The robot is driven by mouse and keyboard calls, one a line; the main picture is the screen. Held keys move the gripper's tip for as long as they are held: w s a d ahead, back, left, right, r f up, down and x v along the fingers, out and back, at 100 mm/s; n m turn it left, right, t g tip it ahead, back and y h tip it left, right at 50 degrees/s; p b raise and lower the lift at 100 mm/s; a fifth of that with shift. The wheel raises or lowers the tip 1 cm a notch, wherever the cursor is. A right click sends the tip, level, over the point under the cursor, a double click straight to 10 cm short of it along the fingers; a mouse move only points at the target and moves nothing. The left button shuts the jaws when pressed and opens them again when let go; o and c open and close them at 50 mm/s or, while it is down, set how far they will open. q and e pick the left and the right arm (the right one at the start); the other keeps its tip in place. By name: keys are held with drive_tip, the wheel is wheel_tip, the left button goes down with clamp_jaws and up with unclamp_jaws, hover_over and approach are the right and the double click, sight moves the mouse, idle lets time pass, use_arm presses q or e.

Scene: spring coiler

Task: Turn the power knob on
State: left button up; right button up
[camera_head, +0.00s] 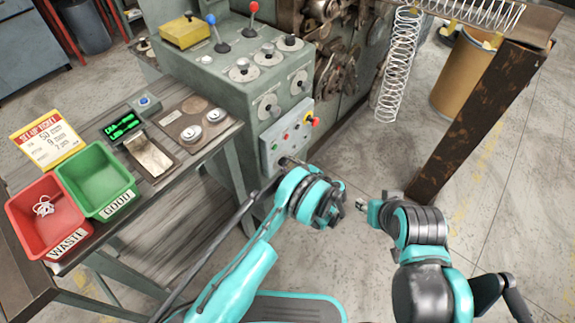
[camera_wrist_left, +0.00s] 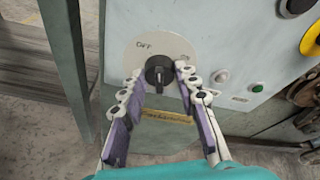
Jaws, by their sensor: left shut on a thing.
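The power knob (camera_wrist_left: 158,72) is a black rotary knob on a round pale plate (camera_wrist_left: 140,52) in the left wrist view. The plate reads OFF at upper left, and a label at right is partly hidden by a finger. The knob's grip runs roughly up and down in that view. My left gripper (camera_wrist_left: 159,78) is shut on the knob, with one finger on each side. In the head view my left gripper (camera_head: 288,163) is at the lower edge of the control panel (camera_head: 272,151), and the knob is hidden there. My right gripper (camera_head: 362,205) is in free air to the right, away from the panel.
A red button (camera_head: 313,121) on a yellow base sits at the panel's upper right. A rusty post (camera_head: 470,130) and a hanging spring (camera_head: 398,65) stand to the right. The bench at left holds a green bin (camera_head: 97,180) and a red bin (camera_head: 40,222).

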use_arm(q)
drive_tip(key=shift+m+g, duration=0.3)
drive_tip(key=shift+m, duration=0.3)
drive_tip(key=o, duration=1.2)
drive_tip(key=shift+c, duration=0.2)
drive_tip(key=shift+d, duration=0.15)
drive_tip(key=v, duration=0.7)
drive_tip(key=shift+s+d, duration=0.1)
